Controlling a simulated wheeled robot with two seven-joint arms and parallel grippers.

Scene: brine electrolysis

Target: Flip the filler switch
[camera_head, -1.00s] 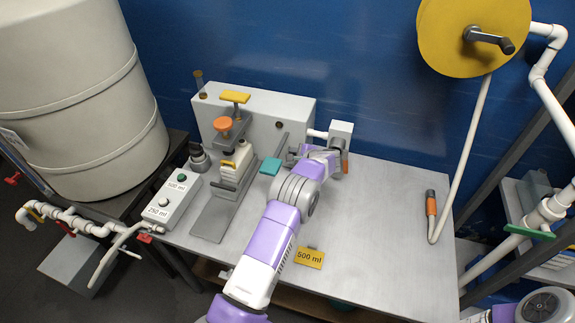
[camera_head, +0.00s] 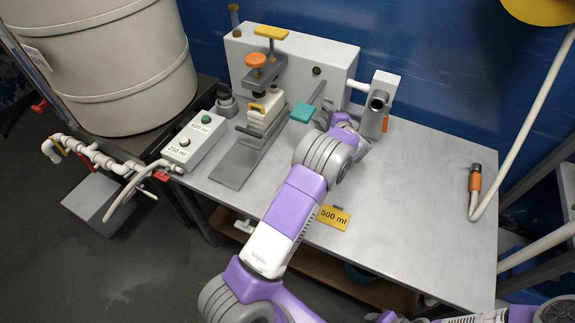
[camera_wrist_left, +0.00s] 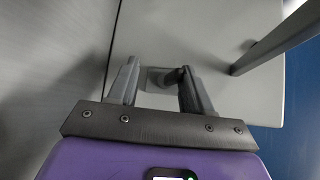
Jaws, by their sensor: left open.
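The filler is a pale grey upright housing (camera_head: 337,72) at the back of the bench, with an orange knob (camera_head: 256,60), a yellow handle (camera_head: 271,32) and a lever with a teal end (camera_head: 303,112). My left gripper (camera_head: 326,119) is at the housing's lower right, partly hidden behind its own wrist. In the left wrist view its two fingers (camera_wrist_left: 158,88) are apart. A small grey switch-like piece (camera_wrist_left: 163,77) on a pale surface shows between them; contact cannot be told. The switch is hidden in the head view. My right gripper is out of view.
A yellow 500 ml tag (camera_head: 334,217) is at the front edge. An orange-collared hose end (camera_head: 475,180) is at right.

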